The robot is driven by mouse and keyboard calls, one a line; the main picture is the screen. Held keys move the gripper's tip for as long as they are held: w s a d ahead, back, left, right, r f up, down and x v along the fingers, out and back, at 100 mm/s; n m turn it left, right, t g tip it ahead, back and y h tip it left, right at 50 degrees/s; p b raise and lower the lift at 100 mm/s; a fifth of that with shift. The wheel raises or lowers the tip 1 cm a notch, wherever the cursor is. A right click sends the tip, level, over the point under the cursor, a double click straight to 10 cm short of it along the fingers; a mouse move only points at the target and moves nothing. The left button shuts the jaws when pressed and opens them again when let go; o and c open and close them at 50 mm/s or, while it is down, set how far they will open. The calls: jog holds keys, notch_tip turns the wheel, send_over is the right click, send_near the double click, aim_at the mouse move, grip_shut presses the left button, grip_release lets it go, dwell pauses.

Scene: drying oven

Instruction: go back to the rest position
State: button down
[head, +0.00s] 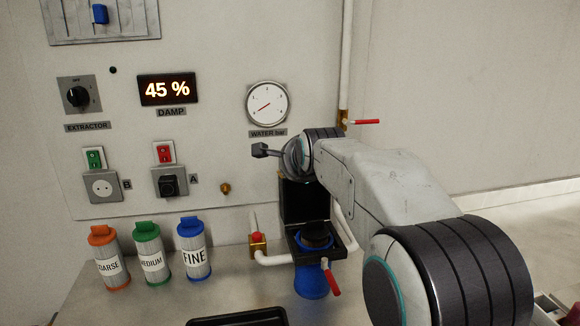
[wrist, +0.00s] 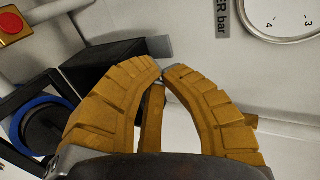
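My gripper (wrist: 162,73) shows in the wrist view with its two yellow-brown fingers curved together and their tips meeting. Nothing shows held between them. In the head view my arm reaches forward towards the wall panel, and its wrist is just below the water gauge (head: 267,103). The fingers are hidden there behind the wrist. A black open housing (head: 304,200) with a blue-bodied filter bowl (head: 311,281) stands below the wrist. In the wrist view the black housing (wrist: 100,75) and a blue ring (wrist: 22,132) lie to the left of the fingers, apparently apart from them.
Orange (head: 109,258), green (head: 151,252) and blue (head: 194,249) filter cartridges stand upright at the left. A red-handled valve (head: 331,280) is by the bowl; another red lever (head: 364,122) is right of the gauge. A black tray (head: 238,318) lies in front. The display (head: 167,90) reads 45 %.

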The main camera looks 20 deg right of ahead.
jog(key=v, duration=0.7)
jog(key=s+a+f+n+g+y, duration=0.25)
jog(key=s+f+n+g, duration=0.45)
jog(key=s+f+n, duration=0.9)
jog(key=s+a+f+n+g+p, duration=0.3)
jog(key=s+a+f+p, duration=0.1)
jog(key=s, duration=0.5)
notch_tip(320, 180, up, 6)
jog(key=s+a+n+t+p, duration=0.1)
jog(key=s+a+p, duration=0.2)
jog(key=p, duration=0.2)
jog(key=shift+f, duration=0.2)
